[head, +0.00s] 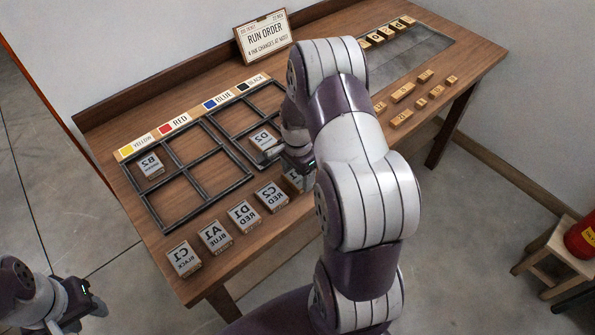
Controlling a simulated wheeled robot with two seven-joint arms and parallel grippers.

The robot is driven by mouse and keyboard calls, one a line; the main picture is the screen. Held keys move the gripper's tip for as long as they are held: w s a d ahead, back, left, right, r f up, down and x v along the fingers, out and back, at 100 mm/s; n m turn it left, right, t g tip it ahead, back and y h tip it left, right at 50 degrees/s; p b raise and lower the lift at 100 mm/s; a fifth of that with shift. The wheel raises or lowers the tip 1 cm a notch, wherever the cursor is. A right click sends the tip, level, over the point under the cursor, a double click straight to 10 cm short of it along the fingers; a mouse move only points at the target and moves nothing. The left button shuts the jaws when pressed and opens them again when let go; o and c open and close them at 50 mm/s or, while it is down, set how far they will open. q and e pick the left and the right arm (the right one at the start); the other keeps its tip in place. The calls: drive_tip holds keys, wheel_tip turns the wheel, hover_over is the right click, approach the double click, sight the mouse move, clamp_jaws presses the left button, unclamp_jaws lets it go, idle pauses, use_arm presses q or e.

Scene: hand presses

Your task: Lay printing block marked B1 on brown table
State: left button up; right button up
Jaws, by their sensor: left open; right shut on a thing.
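My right gripper (300,166) is shut at the front edge of the brown table (280,227), on a pale printing block (294,181). The arm and fingers hide most of this block and its mark; I take it for B1 but cannot read it fully. I cannot tell whether it touches the table. My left gripper (88,300) is open and empty at the lower left, off the table.
Blocks C1 (184,258), A1 (214,236), D1 (243,215) and C2 (271,196) stand along the front edge. B2 (150,165) and D2 (263,139) lie in dark frames. Small wooden pieces (402,92) lie at the right. A stool (560,252) stands lower right.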

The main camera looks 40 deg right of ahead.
sight(296, 177)
drive_tip(key=o, duration=1.1)
drive_tip(key=shift+r, duration=0.2)
wheel_tip(296, 177, up, 12)
drive_tip(key=s+a+n, duration=0.3)
drive_tip(key=a+n, duration=0.2)
drive_tip(key=s+a+n+t, duration=0.1)
drive_tip(key=s+a+n, duration=0.2)
drive_tip(key=a+n, duration=0.2)
drive_tip(key=s+a+n, duration=0.4)
drive_tip(key=a+n, duration=0.1)
drive_tip(key=n, duration=0.2)
drive_tip(key=shift+r, duration=0.2)
